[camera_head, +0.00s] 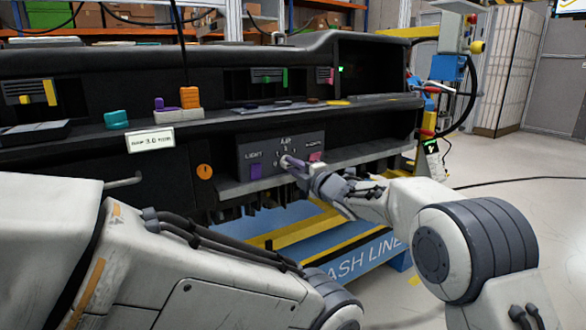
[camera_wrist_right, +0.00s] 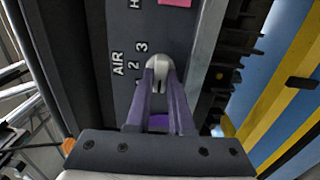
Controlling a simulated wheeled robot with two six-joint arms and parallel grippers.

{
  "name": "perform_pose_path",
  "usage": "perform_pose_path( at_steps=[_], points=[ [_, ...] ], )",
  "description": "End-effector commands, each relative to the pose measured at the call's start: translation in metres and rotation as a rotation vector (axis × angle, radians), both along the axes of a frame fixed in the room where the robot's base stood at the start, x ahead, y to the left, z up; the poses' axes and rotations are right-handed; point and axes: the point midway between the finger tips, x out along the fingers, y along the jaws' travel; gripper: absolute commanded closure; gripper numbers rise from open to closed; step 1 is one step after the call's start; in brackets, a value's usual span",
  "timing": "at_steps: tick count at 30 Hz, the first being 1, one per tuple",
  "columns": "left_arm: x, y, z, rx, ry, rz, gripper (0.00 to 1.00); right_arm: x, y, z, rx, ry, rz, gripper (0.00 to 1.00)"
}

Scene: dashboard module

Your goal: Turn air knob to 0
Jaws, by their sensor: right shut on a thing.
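The air knob (camera_wrist_right: 157,62) is a small pale grey knob on the dark control panel (camera_head: 245,152), under the label AIR. My right gripper (camera_head: 291,163) has its purple fingers closed around the knob from either side. In the right wrist view the right gripper (camera_wrist_right: 159,76) hides part of the knob, and the numbers 3 and 2 show beside it. I cannot tell which number the knob points to. My left arm shows at the lower left of the head view, but its gripper is out of view.
A purple LIGHT button (camera_head: 255,172) sits left of the knob and a pink button (camera_head: 315,156) right of it. An orange round knob (camera_head: 205,172) is farther left. A panel ledge (camera_head: 240,186) runs just below. A blue and yellow stand (camera_head: 330,235) is underneath.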

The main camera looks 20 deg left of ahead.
Motion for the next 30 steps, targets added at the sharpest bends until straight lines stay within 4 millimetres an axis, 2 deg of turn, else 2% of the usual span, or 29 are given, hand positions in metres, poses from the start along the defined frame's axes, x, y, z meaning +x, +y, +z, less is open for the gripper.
perform_pose_path(
  at_steps=[4, 5, 6, 7, 20, 30],
  points=[
    [0.0, 0.0, 0.0, 0.0, 0.0, 0.0, 0.5, -0.001, 0.002, -0.001, -0.003, -0.002, 0.005, 1.0],
    [0.0, 0.0, 0.0, 0.0, 0.0, 0.0, 0.5, -0.001, 0.002, -0.001, -0.003, -0.002, 0.005, 0.72],
    [0.0, 0.0, 0.0, 0.0, 0.0, 0.0, 0.5, -0.001, 0.002, -0.001, -0.003, -0.002, 0.004, 0.57],
    [0.0, 0.0, 0.0, 0.0, 0.0, 0.0, 0.5, -0.001, 0.002, -0.001, -0.003, -0.002, 0.004, 0.5],
    [0.0, 0.0, 0.0, 0.0, 0.0, 0.0, 0.5, -0.004, -0.004, 0.0, 0.001, 0.001, 0.002, 0.5],
    [0.0, 0.0, -0.001, 0.0, 0.0, 0.0, 0.5, -0.037, -0.047, 0.0, -0.001, 0.001, 0.0, 0.5]
  ],
)
